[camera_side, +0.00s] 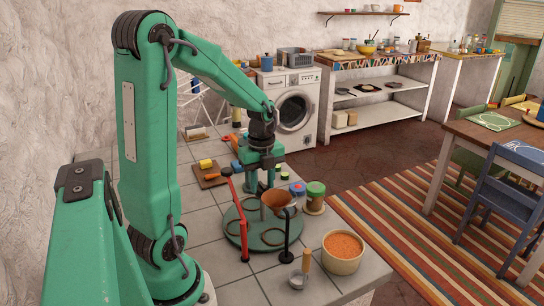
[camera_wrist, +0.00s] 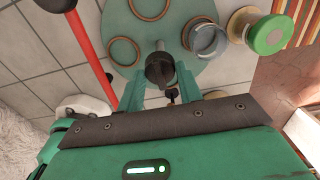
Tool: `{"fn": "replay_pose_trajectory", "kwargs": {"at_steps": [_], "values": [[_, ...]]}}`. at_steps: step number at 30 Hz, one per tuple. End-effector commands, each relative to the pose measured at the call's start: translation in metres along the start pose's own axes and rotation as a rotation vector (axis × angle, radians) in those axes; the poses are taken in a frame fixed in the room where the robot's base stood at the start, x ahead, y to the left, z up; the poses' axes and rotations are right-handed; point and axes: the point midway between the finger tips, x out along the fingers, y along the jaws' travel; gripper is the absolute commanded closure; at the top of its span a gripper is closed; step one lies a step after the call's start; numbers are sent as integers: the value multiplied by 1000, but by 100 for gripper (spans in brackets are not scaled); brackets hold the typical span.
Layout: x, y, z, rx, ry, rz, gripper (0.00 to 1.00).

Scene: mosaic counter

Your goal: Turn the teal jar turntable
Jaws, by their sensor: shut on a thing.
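The teal turntable (camera_side: 254,243) is a flat round disc on the tiled counter, with several brown rings on it; it also fills the top of the wrist view (camera_wrist: 187,22). A dark upright knob (camera_wrist: 160,68) stands near its edge. My gripper (camera_side: 262,186) reaches down at the disc's far side. In the wrist view its teal fingers (camera_wrist: 160,82) are shut on the dark knob. A jar with a blue lid (camera_side: 298,187) is at the disc's right edge; it looks grey-blue in the wrist view (camera_wrist: 208,40). The grip is mostly hidden in the side view.
A red post (camera_side: 243,225) and a black post (camera_side: 287,235) stand close to the disc, near an orange-brown cup (camera_side: 276,199). A green-lidded jar (camera_side: 316,191) is right. A bowl of orange grains (camera_side: 342,262) and a scoop (camera_side: 299,279) lie in front.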

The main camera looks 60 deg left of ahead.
Motion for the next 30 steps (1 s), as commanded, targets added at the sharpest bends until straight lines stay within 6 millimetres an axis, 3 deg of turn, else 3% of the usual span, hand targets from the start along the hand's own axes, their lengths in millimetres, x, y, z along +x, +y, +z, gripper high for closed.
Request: {"fn": "replay_pose_trajectory", "kwargs": {"at_steps": [5,6,9,22,30], "values": [[-1,0,0,0,0,0,100],[-1,0,0,-1,0,0,63],[-1,0,0,-1,0,-1,43],[-4,0,0,-1,-1,-2,43],[-30,-1,0,-1,-2,-4,43]]}}
